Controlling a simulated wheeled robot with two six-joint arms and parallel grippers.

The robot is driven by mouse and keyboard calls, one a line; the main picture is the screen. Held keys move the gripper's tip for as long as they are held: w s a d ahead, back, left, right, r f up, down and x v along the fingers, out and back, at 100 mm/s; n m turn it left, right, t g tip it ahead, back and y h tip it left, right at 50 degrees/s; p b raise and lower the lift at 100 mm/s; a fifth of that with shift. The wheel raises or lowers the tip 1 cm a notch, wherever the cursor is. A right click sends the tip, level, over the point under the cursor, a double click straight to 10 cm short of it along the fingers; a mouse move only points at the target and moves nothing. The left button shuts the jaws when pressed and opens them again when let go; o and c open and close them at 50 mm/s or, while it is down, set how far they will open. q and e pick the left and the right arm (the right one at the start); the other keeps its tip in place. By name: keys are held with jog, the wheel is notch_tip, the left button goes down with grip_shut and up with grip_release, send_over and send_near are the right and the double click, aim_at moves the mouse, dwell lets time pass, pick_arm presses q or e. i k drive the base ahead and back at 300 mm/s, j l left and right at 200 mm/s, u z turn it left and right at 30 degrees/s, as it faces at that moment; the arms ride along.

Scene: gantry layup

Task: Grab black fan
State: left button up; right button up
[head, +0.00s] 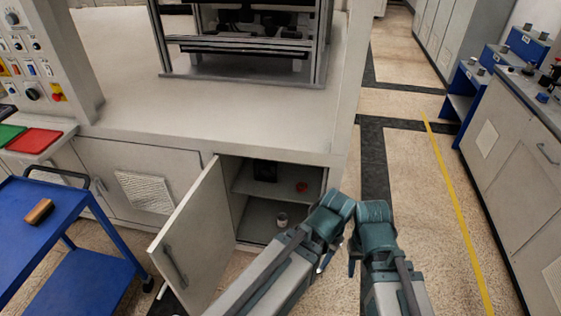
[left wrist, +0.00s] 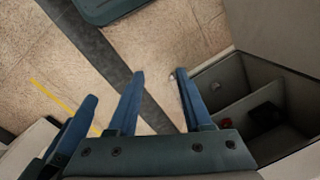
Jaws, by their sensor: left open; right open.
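A black boxy thing (head: 265,170), which looks like the black fan, stands at the back of the upper shelf inside the open cabinet. It is in shadow, so its details are hard to tell. My left gripper (left wrist: 160,72) is open and empty in the left wrist view, with bare floor between its fingers and the cabinet to their right. In the head view its arm reaches in front of the cabinet's right side. My right gripper (head: 352,263) is open beside it, right of the cabinet, mostly hidden by its own arm. Neither gripper touches the black thing.
The cabinet door (head: 193,245) stands open on the left. A red item (head: 302,187) sits on the upper shelf and a small can (head: 282,220) on the lower one. A blue cart (head: 60,225) stands at left. The aisle floor (head: 420,220) at right is clear.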

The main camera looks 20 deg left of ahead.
aim_at(265, 170)
jog(key=i, duration=0.55)
jog(key=i+l, duration=0.15)
jog(key=i, duration=0.35)
jog(key=j+u, duration=0.05)
